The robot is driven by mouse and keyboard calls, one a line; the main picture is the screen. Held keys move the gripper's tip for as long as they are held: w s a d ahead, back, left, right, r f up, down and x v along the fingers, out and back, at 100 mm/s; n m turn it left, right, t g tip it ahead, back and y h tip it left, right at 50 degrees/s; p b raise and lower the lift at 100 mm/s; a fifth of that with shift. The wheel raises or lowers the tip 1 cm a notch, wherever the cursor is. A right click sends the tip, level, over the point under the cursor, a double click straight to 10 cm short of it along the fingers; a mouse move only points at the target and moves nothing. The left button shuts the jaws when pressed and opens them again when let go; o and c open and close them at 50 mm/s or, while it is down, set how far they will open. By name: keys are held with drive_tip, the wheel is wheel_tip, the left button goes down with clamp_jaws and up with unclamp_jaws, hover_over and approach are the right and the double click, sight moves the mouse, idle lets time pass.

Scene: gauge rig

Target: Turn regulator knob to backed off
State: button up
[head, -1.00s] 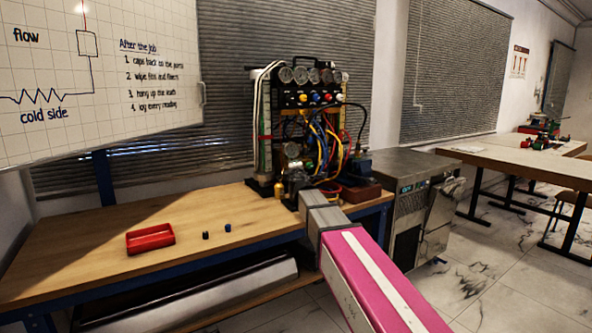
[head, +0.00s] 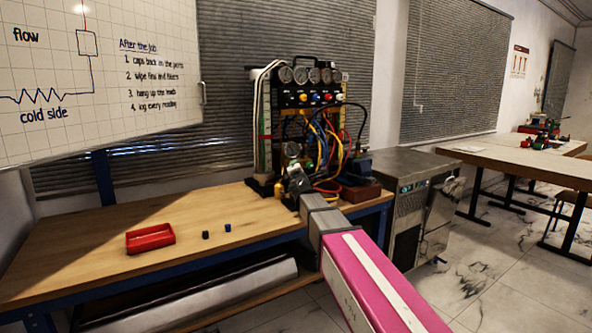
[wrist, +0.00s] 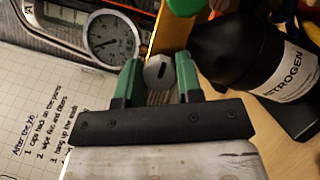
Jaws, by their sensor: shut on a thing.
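A round white-faced gauge (wrist: 112,38) sits just to the upper left of the knob. In the head view my gripper (head: 294,178) is at the lower left of the gauge rig (head: 313,100). The knob is hidden there behind my gripper.
A black bottle labelled nitrogen (wrist: 232,55) stands close to the right finger. Coloured hoses (head: 325,140) hang on the rig. A red tray (head: 150,238) and two small dark caps (head: 206,235) lie on the wooden bench (head: 90,270), whose left part is largely clear.

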drive_tip(key=o, duration=0.9)
drive_tip(key=v, duration=1.1)
